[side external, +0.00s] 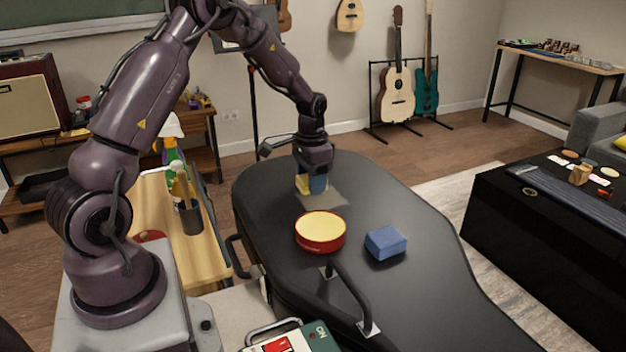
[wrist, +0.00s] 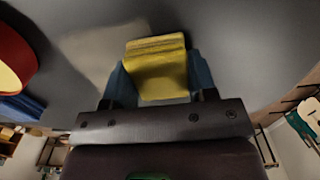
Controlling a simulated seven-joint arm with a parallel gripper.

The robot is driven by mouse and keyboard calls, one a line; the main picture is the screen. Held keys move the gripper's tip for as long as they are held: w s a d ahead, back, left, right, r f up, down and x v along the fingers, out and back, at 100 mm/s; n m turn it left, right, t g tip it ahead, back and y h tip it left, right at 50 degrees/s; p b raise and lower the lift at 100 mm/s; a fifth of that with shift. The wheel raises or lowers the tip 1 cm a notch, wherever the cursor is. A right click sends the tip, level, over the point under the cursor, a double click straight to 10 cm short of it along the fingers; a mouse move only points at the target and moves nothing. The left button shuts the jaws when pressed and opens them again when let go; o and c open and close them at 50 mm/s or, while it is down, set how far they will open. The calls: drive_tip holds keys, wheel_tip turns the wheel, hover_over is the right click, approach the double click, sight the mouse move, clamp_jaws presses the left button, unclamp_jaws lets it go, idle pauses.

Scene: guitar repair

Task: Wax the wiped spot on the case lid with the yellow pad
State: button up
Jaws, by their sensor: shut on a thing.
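The black case lid (side external: 400,215) fills the middle of the side view. My gripper (side external: 313,187) is down at its far part, shut on the yellow pad (side external: 303,184). In the wrist view the yellow pad (wrist: 158,68) sits between my two blue fingers. A dull, lighter patch (side external: 325,197) lies on the lid around and in front of the pad. It also shows in the wrist view (wrist: 95,45), left of the pad. The pad's underside is hidden, so I cannot tell for sure if it touches the lid.
A round red tin with a pale yellow top (side external: 320,231) and a blue block (side external: 385,242) stand on the lid nearer the camera. A dark handle (side external: 352,292) rises in front of them. A wooden bench with bottles (side external: 178,180) is left of the case. The lid's right side is clear.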

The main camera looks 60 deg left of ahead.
sight(324, 202)
drive_tip(key=shift+d, duration=0.1)
drive_tip(key=shift+d, duration=2.9)
drive_tip(key=shift+a+f, duration=0.1)
drive_tip(key=shift+a, duration=2.95)
drive_tip(key=shift+d, duration=0.1)
drive_tip(key=shift+d, duration=3)
drive_tip(key=shift+r, duration=0.2)
